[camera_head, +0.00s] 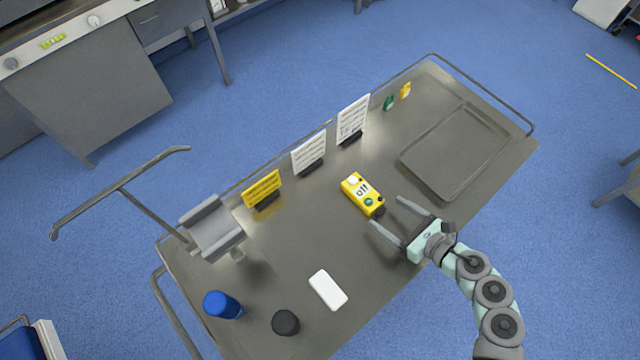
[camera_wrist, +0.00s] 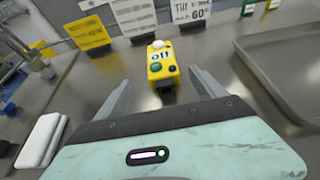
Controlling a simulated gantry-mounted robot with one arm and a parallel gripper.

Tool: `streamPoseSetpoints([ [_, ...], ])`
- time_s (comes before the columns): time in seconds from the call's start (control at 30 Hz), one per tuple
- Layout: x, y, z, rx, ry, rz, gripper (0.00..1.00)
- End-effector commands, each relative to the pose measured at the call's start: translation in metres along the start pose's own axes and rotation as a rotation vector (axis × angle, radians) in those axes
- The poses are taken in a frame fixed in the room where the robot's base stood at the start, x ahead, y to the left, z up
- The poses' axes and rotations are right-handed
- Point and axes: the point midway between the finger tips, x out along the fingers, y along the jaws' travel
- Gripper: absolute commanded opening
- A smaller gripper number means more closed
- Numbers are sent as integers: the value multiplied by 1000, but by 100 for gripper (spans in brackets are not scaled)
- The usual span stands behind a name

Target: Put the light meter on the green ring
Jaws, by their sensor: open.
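A small yellow device (camera_head: 362,194) with a white dome, a pale display with dark characters and a green round spot looks like the light meter. It lies on the metal table near the middle, and it also shows in the wrist view (camera_wrist: 162,67). My gripper (camera_head: 385,217) is open, its two fingers spread toward the near end of the device. In the wrist view the device stands ahead, between the lines of the fingers (camera_wrist: 160,90), with nothing held. I cannot make out a separate green ring on the table in either view.
A yellow sign (camera_head: 262,189) and two white signs (camera_head: 309,153) (camera_head: 352,119) stand along the back edge. A metal tray (camera_head: 457,151) lies right. A white block (camera_head: 328,290), blue cylinder (camera_head: 222,305) and black cylinder (camera_head: 286,322) stand at front left.

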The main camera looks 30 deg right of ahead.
Motion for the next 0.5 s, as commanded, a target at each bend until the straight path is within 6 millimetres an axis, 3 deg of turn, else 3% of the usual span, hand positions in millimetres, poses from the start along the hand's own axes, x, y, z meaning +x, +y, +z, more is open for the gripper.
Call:
streamPoseSetpoints([
  [0.13, 6, -1, -1, -1, -1, 0, 80],
  [0.33, 39, -1, 0, -2, -2, -1, 80],
  [0.5, 55, -1, 1, -2, -1, -1, 80],
])
